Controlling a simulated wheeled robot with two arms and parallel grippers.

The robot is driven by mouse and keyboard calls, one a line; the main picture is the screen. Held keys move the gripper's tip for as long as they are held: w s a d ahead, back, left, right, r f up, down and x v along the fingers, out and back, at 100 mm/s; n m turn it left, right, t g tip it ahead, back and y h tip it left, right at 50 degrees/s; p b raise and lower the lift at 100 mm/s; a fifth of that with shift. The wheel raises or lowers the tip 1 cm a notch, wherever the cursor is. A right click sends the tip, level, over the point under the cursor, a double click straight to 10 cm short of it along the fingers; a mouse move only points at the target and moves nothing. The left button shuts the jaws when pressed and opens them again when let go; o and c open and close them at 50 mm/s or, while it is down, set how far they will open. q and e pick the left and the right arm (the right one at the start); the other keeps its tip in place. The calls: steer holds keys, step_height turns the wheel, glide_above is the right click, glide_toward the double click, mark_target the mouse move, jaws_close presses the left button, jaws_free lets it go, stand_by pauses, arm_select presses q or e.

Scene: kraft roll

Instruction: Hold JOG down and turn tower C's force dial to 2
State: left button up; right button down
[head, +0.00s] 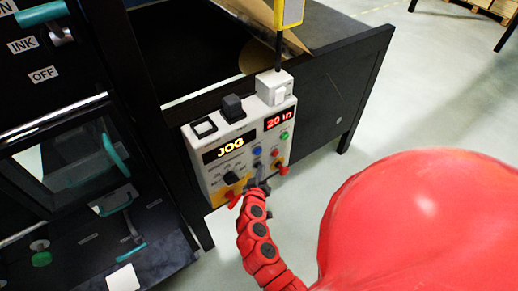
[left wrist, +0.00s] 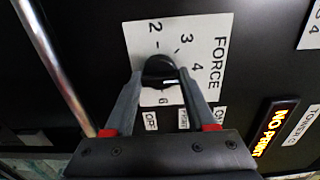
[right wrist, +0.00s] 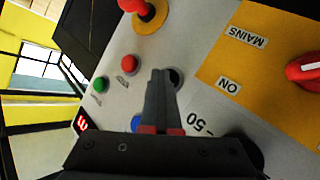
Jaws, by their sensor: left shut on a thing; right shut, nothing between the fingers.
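Tower C's force dial (left wrist: 160,68) is a black knob on a white FORCE plate (left wrist: 207,38) in the left wrist view. My left gripper (left wrist: 162,76) is shut on it. The dial's white mark points to the lower right, between 4 and 6; a finger hides the number there. My right gripper (right wrist: 160,76) is shut and empty, its tips at a black button (right wrist: 176,77) on the console; whether it is pressed I cannot tell. In the head view, my right gripper (head: 262,182) is at the console's front, and its display (head: 230,148) reads JOG.
The console (head: 210,180) also carries a red display (head: 278,119), a blue button (right wrist: 137,124), a green button (right wrist: 100,84), a red button (right wrist: 129,63) and a red mains switch (right wrist: 305,70) on yellow. Tower C's lit display (left wrist: 275,127) reads NO PRINT. My left gripper is outside the head view.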

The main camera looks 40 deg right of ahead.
arm_select(q)
steer(key=n, duration=1)
steer(key=o, duration=0.8)
